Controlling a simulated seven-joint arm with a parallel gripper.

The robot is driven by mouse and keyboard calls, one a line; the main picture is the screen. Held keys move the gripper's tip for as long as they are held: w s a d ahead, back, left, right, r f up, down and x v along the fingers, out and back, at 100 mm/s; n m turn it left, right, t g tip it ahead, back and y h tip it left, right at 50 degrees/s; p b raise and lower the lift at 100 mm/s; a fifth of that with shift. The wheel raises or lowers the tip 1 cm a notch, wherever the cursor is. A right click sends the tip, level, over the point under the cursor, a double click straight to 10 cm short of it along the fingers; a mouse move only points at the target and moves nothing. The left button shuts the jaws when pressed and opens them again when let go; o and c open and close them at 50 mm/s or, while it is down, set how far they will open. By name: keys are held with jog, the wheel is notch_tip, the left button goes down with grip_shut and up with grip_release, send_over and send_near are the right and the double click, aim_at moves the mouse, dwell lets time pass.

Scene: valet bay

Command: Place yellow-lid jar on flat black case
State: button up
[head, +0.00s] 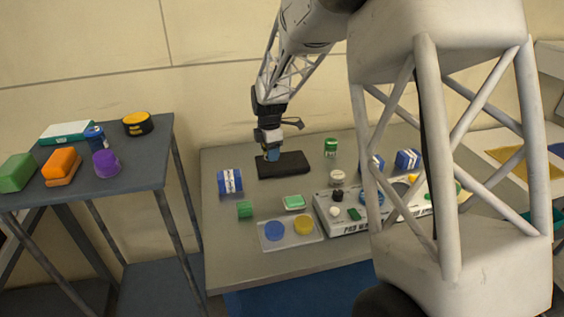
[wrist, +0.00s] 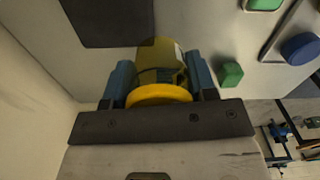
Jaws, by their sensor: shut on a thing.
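My gripper (wrist: 162,82) is shut on the yellow-lid jar (wrist: 160,94), with a blue finger on each side of it. In the wrist view the yellow lid faces the camera and the see-through amber body points away. The flat black case (wrist: 108,20) lies just past the jar, to the upper left. In the head view my gripper (head: 272,153) is at the left part of the black case (head: 285,167), pointing down. The jar cannot be made out there. I cannot tell whether the jar touches the case.
A blue-and-white box (head: 230,182) stands left of the case, and a green jar (head: 330,147) stands to its right. A green cube (head: 245,210), a clear tray (head: 272,243) and a white panel (head: 345,228) lie nearer. A side table (head: 140,185) holds several items.

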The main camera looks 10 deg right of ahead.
jog(key=s+d+f, duration=0.1)
jog(key=s+d, duration=0.4)
jog(key=s, duration=0.4)
jog(key=shift+s+f, duration=0.15)
jog(key=shift+f, duration=0.1)
jog(key=shift+a, duration=0.1)
send_over(282, 161)
jog(key=shift+f, duration=0.7)
jog(key=shift+f, duration=0.1)
jog(key=shift+f, duration=1.7)
jog(key=shift+f, duration=0.15)
jog(key=o, duration=0.9)
